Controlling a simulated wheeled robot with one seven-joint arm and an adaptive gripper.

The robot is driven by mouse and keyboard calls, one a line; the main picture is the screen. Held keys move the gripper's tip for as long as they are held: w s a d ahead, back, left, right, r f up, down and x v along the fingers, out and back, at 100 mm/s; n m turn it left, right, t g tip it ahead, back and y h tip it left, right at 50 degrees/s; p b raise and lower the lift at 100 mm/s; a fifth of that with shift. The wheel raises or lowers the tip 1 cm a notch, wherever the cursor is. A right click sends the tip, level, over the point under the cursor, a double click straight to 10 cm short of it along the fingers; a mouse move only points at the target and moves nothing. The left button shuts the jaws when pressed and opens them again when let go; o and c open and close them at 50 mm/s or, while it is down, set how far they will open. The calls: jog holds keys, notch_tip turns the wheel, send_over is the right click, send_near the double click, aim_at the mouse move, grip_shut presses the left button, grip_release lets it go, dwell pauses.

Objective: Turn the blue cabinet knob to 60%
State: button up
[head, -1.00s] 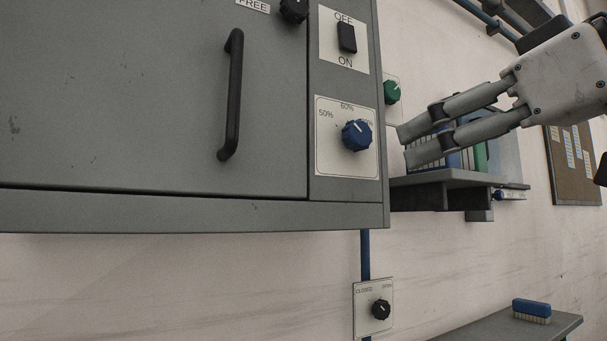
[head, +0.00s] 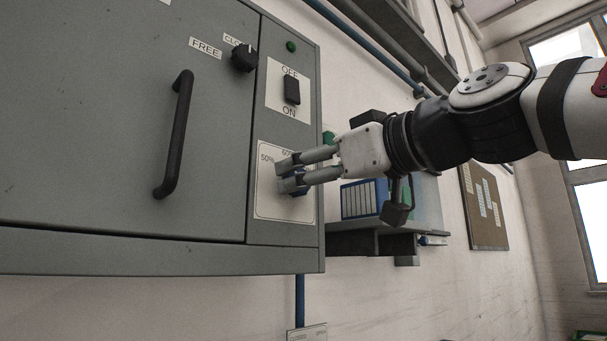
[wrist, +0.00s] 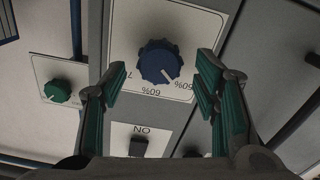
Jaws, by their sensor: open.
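The blue knob (head: 294,189) sits on a white dial plate (head: 268,207) on the grey cabinet, partly hidden by my fingers in the head view. In the wrist view the blue knob (wrist: 158,60) shows upside down with its dial. Its white pointer lies between the 50% and 60% marks. My gripper (head: 285,174) is open in front of the dial. In the wrist view my gripper (wrist: 162,70) has one finger on each side of the knob, with a visible gap on both sides. Contact is not seen.
A black OFF/ON switch (head: 292,90) sits above the dial, and a black knob (head: 244,58) is up to its left. A black door handle (head: 175,135) stands out further left. A green knob (wrist: 57,91) is on the wall beside the cabinet. A shelf (head: 372,227) with binders is to the right.

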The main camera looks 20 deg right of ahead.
jog(key=shift+x, duration=0.95)
jog(key=c, duration=1.1)
jog(key=shift+c, duration=0.2)
jog(key=shift+m, duration=0.4)
jog(key=m+b, duration=0.2)
jog(key=m, duration=0.6)
jog(key=shift+d+m, duration=0.15)
jog(key=shift+m, duration=0.25)
